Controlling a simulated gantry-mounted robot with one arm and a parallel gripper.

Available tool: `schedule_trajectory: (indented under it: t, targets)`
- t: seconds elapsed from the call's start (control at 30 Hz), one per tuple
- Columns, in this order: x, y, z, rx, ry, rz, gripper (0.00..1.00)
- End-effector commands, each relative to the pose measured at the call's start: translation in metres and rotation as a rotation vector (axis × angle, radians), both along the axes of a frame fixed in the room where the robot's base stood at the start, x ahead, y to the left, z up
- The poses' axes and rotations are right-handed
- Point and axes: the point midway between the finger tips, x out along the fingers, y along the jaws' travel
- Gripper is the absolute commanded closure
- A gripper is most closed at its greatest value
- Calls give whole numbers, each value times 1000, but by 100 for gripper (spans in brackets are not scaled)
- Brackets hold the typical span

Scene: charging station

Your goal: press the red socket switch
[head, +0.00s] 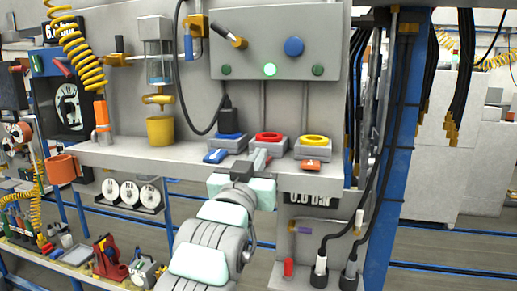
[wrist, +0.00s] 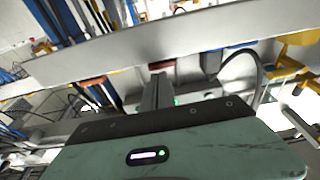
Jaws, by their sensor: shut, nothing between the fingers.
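The red-ringed socket (head: 269,138) sits on a grey block on the shelf, between the blue and yellow sockets. My gripper (head: 261,158) is right in front of it, fingers pointing at the block, and hides the switch there in the head view. In the wrist view a dark red piece (wrist: 161,65), apparently the red switch, shows just past the tips of my gripper (wrist: 159,78). The fingers are together and empty. Whether they touch the switch I cannot tell.
A blue switch (head: 216,156) lies to the left and an orange switch (head: 310,165) to the right, both close to my gripper. A black plug (head: 228,120) stands in the blue socket. A panel (head: 275,45) with a lit green lamp (head: 270,69) is above.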

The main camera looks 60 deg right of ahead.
Motion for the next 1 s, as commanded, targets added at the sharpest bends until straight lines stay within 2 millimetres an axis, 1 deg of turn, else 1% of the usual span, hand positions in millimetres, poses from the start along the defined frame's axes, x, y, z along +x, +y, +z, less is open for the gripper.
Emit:
schedule_trajectory:
  t: [0.37,0.47,0.6,0.67,0.87,1.0]
  targets:
    - [0,0,-2,-1,0,0,100]
    - [-1,0,-9,-17,-2,-2,100]
    - [-1,1,-24,-89,-12,-5,100]
    - [-1,1,-16,-96,-17,-3,100]
    - [-1,1,-13,-93,-17,-3,100]
    - [-1,3,-2,-97,-20,-2,100]
